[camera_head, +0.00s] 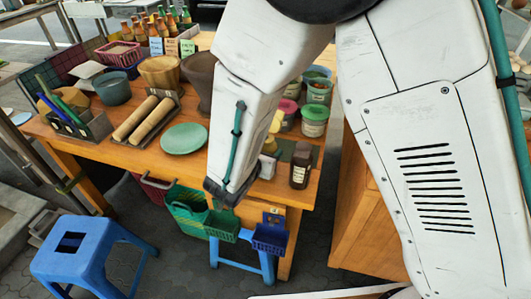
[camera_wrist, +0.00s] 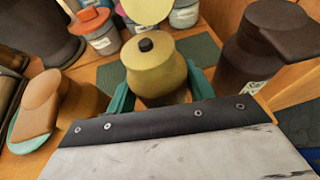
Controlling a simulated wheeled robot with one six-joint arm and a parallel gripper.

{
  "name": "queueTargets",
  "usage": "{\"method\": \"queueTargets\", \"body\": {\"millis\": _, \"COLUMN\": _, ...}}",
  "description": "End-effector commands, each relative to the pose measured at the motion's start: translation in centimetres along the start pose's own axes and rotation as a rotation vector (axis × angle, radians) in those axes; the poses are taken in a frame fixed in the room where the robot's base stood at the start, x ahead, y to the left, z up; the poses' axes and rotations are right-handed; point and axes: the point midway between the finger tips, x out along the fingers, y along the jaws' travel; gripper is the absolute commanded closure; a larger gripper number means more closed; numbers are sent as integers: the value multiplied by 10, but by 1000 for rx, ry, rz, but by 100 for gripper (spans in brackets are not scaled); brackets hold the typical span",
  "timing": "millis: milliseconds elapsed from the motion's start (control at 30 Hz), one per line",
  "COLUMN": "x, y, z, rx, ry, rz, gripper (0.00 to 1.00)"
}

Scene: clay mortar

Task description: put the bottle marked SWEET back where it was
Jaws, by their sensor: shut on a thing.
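My gripper (camera_wrist: 158,92) has its green fingers on both sides of a yellow-olive bottle (camera_wrist: 157,62) with a black knob on top, and is shut on it. I see the bottle from above, and its label is hidden, so I cannot read SWEET on it. Part of a yellow bottle (camera_head: 270,144) shows just right of my arm in the head view. A dark brown bottle (camera_head: 300,166) with a pale label stands to its right, near the table's front edge. It also shows in the wrist view (camera_wrist: 235,65). My fingers are hidden behind my arm in the head view.
A dark green mat (camera_wrist: 204,50) lies around the held bottle. Lidded jars (camera_head: 314,120) stand behind. A tan object (camera_wrist: 38,103) is on the left, by the green plate (camera_head: 184,139). Rolling pins (camera_head: 144,118) lie further left. Baskets (camera_head: 271,238) hang at the table's front.

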Motion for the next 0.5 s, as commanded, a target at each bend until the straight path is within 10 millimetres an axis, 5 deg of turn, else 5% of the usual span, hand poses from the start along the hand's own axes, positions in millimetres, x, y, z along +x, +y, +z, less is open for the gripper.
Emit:
{"method": "queueTargets", "body": {"millis": 433, "x": 5, "y": 0, "z": -12, "rx": 2, "ry": -2, "rz": 0, "gripper": 73}}
{"method": "queueTargets", "body": {"millis": 467, "x": 5, "y": 0, "z": -12, "rx": 2, "ry": -1, "rz": 0, "gripper": 39}}
{"method": "queueTargets", "body": {"millis": 500, "x": 5, "y": 0, "z": -12, "rx": 2, "ry": -1, "rz": 0, "gripper": 28}}
